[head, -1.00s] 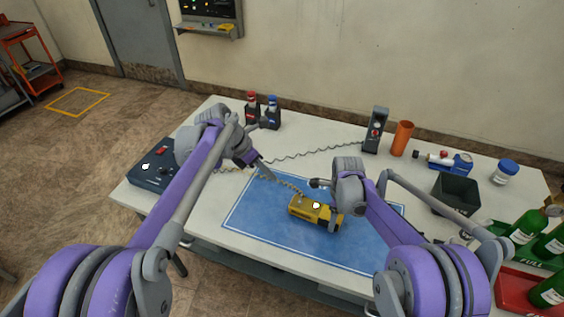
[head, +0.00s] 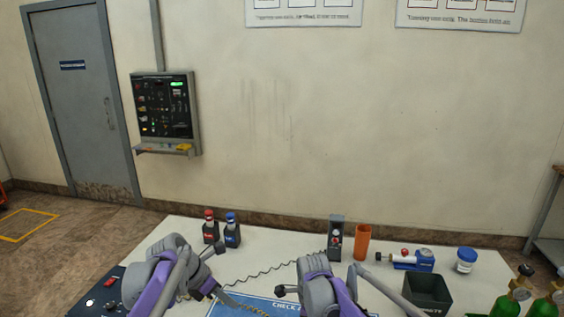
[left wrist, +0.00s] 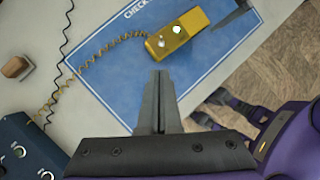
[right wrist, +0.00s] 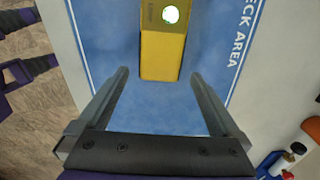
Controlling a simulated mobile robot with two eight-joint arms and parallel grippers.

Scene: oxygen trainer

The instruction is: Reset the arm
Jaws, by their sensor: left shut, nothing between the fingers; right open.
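My left arm (head: 160,275) reaches over the left part of the table in the head view. In the left wrist view the left gripper (left wrist: 158,75) is shut and empty above the blue check-area mat (left wrist: 120,75). My right arm (head: 320,280) is over the middle of the table. In the right wrist view the right gripper (right wrist: 158,75) is open, with nothing between its fingers. A yellow device (right wrist: 161,55) lies on the mat just beyond its fingertips. The device also shows in the left wrist view (left wrist: 175,35), with a coiled cord.
Red-capped (head: 210,227) and blue-capped (head: 232,231) bottles stand at the back left. A dark blue console (head: 98,290) is at the left.

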